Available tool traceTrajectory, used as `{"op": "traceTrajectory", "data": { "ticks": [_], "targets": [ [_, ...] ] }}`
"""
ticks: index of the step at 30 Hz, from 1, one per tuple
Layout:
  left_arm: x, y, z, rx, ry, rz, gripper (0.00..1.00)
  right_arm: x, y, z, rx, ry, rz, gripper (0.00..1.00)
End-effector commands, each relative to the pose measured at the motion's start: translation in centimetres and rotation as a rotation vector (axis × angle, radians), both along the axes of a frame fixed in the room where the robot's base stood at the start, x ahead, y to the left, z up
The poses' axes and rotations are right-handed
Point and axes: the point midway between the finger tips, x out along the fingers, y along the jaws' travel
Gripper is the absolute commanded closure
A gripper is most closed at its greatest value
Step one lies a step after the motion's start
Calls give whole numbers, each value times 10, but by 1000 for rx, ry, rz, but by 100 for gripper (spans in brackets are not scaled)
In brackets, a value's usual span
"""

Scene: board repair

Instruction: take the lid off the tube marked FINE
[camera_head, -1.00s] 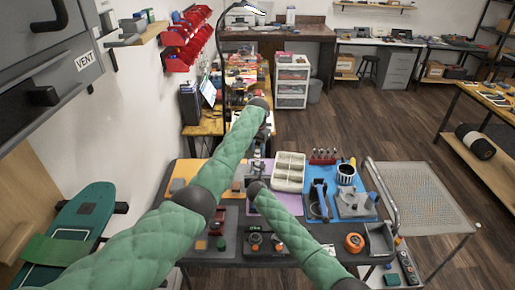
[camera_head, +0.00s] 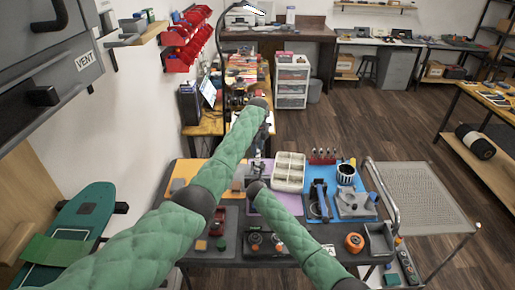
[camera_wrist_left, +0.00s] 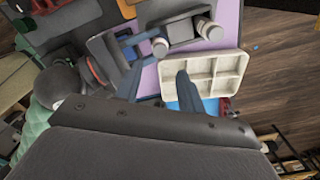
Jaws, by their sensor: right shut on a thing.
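My left gripper (camera_wrist_left: 160,68) is open, with nothing between its two fingers in the left wrist view. My right gripper (camera_wrist_left: 136,38) is beyond it in that view, shut on a tube with a pale end (camera_wrist_left: 160,47). Another cylinder with a pale end (camera_wrist_left: 208,29) stands by a dark grey holder (camera_wrist_left: 180,33). No marking can be read, so I cannot tell which tube is FINE. In the head view both grippers are close together over the purple mat (camera_head: 288,203), and my arms hide much of them.
A cream compartment tray (camera_head: 289,172) lies right of the grippers and also shows close by in the left wrist view (camera_wrist_left: 206,80). An orange round part (camera_head: 354,242) is at the table's front.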

Motion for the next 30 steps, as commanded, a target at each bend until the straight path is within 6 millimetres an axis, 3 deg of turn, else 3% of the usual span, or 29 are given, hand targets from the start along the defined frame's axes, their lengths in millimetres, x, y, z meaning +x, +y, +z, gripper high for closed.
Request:
{"op": "traceTrajectory", "data": {
  "ticks": [9,15,22,30],
  "targets": [
    [0,0,0,0,0,-431,61,0,0,0,0,0,0,100],
    [0,0,0,0,0,-594,61,0,0,0,0,0,0,100],
    [0,0,-8,-1,3,-645,61,0,0,0,0,0,0,100],
    [-1,0,-44,0,4,-645,61,0,0,0,0,0,0,100]
  ]
}}
